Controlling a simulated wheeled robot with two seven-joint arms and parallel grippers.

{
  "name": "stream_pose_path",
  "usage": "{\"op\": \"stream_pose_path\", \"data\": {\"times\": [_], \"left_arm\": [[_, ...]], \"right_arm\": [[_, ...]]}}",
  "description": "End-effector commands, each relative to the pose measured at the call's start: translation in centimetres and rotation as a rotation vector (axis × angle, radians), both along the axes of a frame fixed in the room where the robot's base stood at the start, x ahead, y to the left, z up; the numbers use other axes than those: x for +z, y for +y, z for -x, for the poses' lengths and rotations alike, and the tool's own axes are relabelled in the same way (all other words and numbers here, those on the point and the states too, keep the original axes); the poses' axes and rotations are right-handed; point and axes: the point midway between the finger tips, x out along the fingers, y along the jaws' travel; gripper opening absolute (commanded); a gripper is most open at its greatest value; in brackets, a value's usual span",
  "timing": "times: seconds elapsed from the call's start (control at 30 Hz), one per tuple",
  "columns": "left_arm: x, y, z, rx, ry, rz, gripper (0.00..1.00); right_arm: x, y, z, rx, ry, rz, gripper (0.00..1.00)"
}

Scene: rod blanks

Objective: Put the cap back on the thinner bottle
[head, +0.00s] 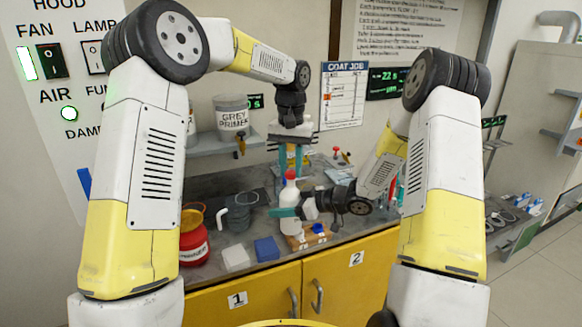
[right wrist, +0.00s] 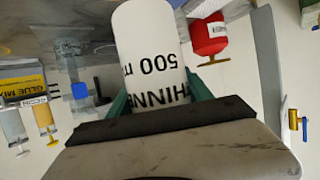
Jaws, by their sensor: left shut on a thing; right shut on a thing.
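The thinner bottle (head: 290,218) is white and stands upright over the counter in the head view; its printed body fills the upper middle of the right wrist view (right wrist: 150,50). My right gripper (head: 286,212) is shut around the bottle's body from the right, with teal fingers on either side. A red cap (head: 290,174) shows at the top of the bottle. My left gripper (head: 291,166) points down from above and is shut on the red cap. I cannot tell whether the cap is seated on the neck or just held at it.
A red can (head: 194,245) and a grey jug (head: 238,216) stand left of the bottle. A white block (head: 236,258) and a blue block (head: 266,249) lie near the front edge. A wooden holder (head: 300,241) is close by the bottle. A shelf with a grey primer can (head: 231,120) is behind.

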Motion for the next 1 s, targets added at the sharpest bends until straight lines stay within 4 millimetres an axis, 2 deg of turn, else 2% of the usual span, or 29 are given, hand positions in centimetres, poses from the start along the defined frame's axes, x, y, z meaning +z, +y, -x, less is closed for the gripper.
{"op": "stream_pose_path", "data": {"times": [0.57,0.67,0.73,1.0], "left_arm": [[-0.96,0.02,0.02,-0.023,0.001,0.000,0.00],[-0.96,0.04,0.01,-0.135,0.001,0.000,0.00],[-0.98,0.07,0.01,-0.271,0.002,0.001,0.00],[-0.99,0.06,0.01,-0.907,0.001,0.001,0.00]], "right_arm": [[0.06,0.02,-0.02,0.000,-0.001,0.000,0.00],[0.06,0.02,-0.02,0.000,-0.001,0.000,0.00],[0.06,0.02,-0.02,0.000,-0.001,0.000,0.00],[0.05,0.01,-0.02,0.000,-0.001,0.000,0.00]]}}
